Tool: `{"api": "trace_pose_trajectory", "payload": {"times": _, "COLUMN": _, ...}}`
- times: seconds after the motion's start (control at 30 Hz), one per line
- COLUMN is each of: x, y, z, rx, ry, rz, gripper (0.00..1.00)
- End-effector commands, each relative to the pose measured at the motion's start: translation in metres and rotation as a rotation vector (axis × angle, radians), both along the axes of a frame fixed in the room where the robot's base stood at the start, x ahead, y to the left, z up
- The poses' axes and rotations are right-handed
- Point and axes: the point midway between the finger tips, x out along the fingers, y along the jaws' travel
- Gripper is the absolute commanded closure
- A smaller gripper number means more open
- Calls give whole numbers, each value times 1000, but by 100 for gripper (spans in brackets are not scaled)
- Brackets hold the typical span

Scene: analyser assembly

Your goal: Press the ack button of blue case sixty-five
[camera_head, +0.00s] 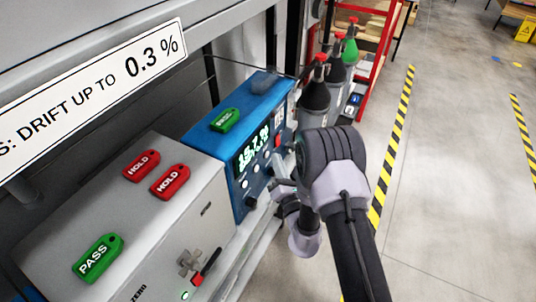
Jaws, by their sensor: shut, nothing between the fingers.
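A blue case (205,134) stands on the shelf, its front turned to the right. A lit display (250,150) with pale digits, several small round buttons and a red button (278,140) are on that front. The number sixty-five and an ack label are too small to read. My gripper (277,163) is shut and empty, close in front of the lower right part of the blue case's front. The gripper and wrist hide part of that front. I cannot tell whether the fingertips touch it.
A grey case (60,225) with red HOLD tags (141,165) and a green PASS tag (97,258) stands in front. Dark gas cylinders (316,95) stand behind my arm, beside a red rack (385,45). Open floor (450,170) lies right.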

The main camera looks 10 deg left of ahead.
Motion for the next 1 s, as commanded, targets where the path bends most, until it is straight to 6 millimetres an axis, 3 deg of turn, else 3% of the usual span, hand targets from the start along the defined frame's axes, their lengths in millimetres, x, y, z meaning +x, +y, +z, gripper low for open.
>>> {"api": "trace_pose_trajectory", "payload": {"times": 1.0, "x": 4, "y": 10, "z": 0, "rx": 0, "ry": -1, "rz": -1, "gripper": 100}}
